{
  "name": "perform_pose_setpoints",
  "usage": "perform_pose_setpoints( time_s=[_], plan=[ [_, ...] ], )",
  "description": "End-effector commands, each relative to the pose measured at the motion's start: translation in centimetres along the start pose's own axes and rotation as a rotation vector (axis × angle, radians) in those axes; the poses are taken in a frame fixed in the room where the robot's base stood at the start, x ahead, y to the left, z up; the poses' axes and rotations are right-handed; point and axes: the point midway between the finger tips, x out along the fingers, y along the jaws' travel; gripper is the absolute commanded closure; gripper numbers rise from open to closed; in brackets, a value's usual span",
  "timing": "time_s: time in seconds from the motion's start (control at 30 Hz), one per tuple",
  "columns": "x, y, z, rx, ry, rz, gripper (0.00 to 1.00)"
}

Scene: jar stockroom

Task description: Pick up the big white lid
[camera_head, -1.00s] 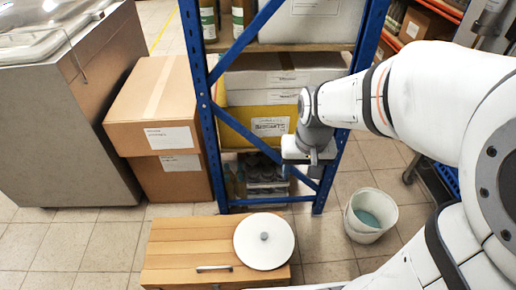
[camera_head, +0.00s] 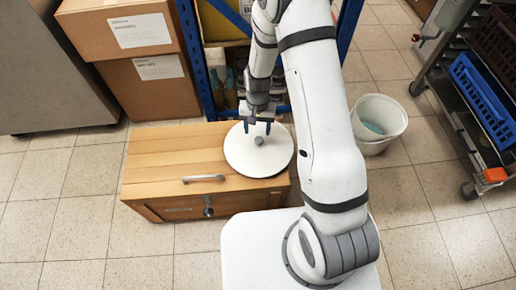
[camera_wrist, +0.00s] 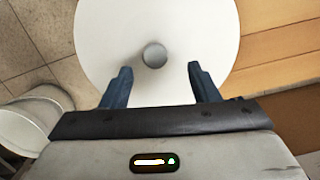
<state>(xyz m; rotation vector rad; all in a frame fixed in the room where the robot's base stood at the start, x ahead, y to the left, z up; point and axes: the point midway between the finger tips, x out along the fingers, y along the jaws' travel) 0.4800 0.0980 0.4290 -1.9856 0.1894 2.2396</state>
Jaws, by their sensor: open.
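The big white lid (camera_head: 246,153) is a round disc with a grey knob (camera_head: 259,141) at its centre. It lies on the right part of the wooden chest's top, its right edge near the chest's right end. My gripper (camera_head: 257,128) is open above the lid, close to the knob. In the wrist view the lid (camera_wrist: 110,35) fills the upper middle, and the knob (camera_wrist: 154,55) shows just beyond and between the two dark blue fingertips of my gripper (camera_wrist: 159,70). The fingers hold nothing. The height left between fingertips and lid is hard to tell.
The wooden chest (camera_head: 150,165) has a handle on its top and a latch in front. A white bucket (camera_head: 386,112) stands on the floor to its right. A blue metal rack (camera_head: 187,40) and cardboard boxes (camera_head: 150,90) stand behind. A wheeled cart (camera_head: 440,60) is at right.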

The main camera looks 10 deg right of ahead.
Motion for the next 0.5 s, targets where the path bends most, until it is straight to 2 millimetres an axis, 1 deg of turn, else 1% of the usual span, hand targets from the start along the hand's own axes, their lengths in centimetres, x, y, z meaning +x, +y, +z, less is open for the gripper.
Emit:
perform_pose_setpoints(
  time_s=[0.03, 0.17, 0.27, 0.4, 0.5],
  plan=[
    [0.8, 0.1, 0.1, 0.0, -0.003, 0.001, 0.45],
    [1.8, 0.2, 0.0, 0.001, -0.001, 0.0, 0.45],
    [3.1, 0.4, 0.0, 0.001, -0.002, 0.001, 0.45],
    [5.4, 0.7, 0.1, 0.0, -0.003, 0.001, 0.45],
    [6.2, 0.7, 0.1, -0.001, -0.002, -0.001, 0.45]
  ],
)
